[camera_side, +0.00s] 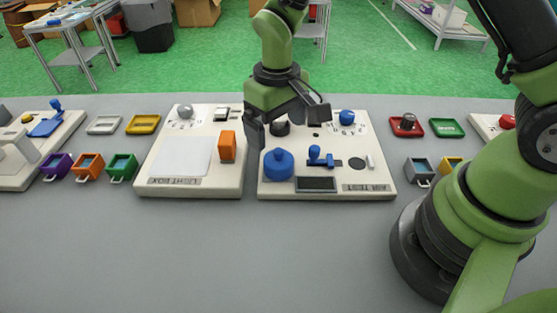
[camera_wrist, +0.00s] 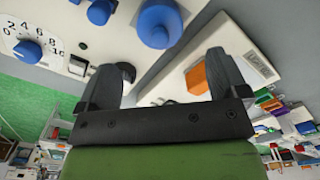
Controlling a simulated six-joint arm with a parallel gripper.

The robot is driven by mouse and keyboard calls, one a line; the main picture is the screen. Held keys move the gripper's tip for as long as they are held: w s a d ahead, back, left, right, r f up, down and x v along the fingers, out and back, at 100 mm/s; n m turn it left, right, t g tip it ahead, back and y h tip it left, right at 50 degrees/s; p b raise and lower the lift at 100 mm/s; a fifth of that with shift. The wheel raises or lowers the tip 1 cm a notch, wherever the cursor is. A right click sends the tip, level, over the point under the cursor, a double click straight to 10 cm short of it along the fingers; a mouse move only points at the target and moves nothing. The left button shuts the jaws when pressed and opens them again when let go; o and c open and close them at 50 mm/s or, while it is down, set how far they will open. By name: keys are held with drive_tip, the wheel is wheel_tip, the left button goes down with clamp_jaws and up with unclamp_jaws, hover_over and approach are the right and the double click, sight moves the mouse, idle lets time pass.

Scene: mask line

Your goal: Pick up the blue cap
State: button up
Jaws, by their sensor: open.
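The blue cap (camera_side: 279,164) is a round, domed piece with a small top knob. It sits on the left front part of the white test panel (camera_side: 350,190). In the wrist view the blue cap (camera_wrist: 158,24) is at the top centre, beyond my fingertips. My gripper (camera_side: 286,124) is above the rear left of that panel, behind the cap in the side view. Its fingers are spread, with nothing held between them; both fingers also show in the wrist view (camera_wrist: 162,64).
The panel also carries a blue dial (camera_side: 347,117), a small blue lever (camera_side: 315,154) and a dark knob (camera_side: 280,127). A light box panel (camera_side: 189,188) with an orange block (camera_side: 227,146) stands close on the left. The grey table in front is clear.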

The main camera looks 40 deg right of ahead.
sight(278, 151)
drive_tip(key=f, duration=0.8)
drive_tip(key=shift+s, duration=0.2)
drive_tip(key=shift+r, duration=0.1)
drive_tip(key=c, duration=1)
